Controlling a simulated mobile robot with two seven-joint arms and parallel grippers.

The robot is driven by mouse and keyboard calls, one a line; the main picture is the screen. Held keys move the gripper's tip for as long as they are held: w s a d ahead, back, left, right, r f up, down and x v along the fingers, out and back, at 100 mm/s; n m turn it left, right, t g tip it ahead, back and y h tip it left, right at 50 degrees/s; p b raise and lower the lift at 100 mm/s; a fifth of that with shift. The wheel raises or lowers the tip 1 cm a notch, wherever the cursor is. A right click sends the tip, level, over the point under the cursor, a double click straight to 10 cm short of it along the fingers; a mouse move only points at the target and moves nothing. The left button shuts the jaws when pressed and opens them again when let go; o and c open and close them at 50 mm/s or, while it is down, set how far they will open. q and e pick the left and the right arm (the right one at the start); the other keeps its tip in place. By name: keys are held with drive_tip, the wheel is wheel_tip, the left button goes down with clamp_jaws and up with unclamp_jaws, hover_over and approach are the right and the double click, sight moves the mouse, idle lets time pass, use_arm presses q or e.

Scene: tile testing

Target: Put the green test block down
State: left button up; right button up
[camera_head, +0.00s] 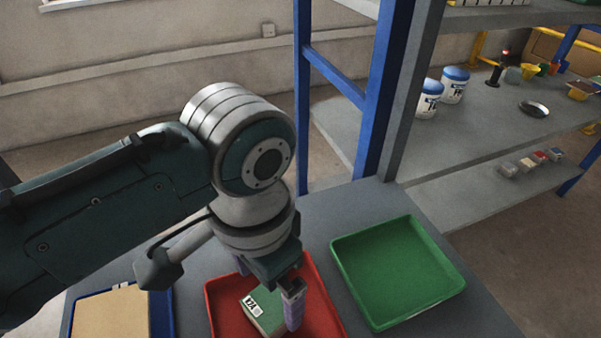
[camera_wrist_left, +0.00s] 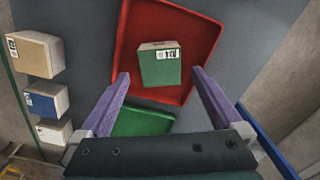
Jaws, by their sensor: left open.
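The green test block (camera_head: 259,312), with a white printed label, lies in the red tray (camera_head: 213,304) in the head view. In the left wrist view the block (camera_wrist_left: 160,70) sits inside the red tray (camera_wrist_left: 190,28), its label edge facing up. My left gripper (camera_head: 290,306) is over the red tray beside the block; one purple finger shows there. In the left wrist view my left gripper (camera_wrist_left: 161,74) is open, its fingers apart on either side of the block with gaps. My arm hides part of the red tray in the head view. My right gripper is not in view.
A green tray (camera_head: 395,270) stands empty to the right of the red one. A blue tray (camera_head: 163,315) with a tan piece is at the left. Several blocks (camera_wrist_left: 35,53) line the wrist view's left side. A shelf post (camera_head: 385,90) rises behind the table.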

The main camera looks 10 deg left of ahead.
sight(270, 304)
use_arm(q)
wheel_tip(270, 304, up, 8)
drive_tip(key=p, duration=0.2)
drive_tip(key=s+a+r+n+t, duration=0.2)
drive_tip(key=s+a+n+t, duration=0.1)
drive_tip(key=s+a, duration=0.6)
drive_tip(key=s+n, duration=0.1)
drive_tip(key=s, duration=0.2)
drive_tip(key=shift+a+r+n+t, duration=0.2)
drive_tip(key=shift+r+n+t, duration=0.1)
drive_tip(key=shift+r+n, duration=0.1)
drive_tip(key=shift+s, duration=0.15)
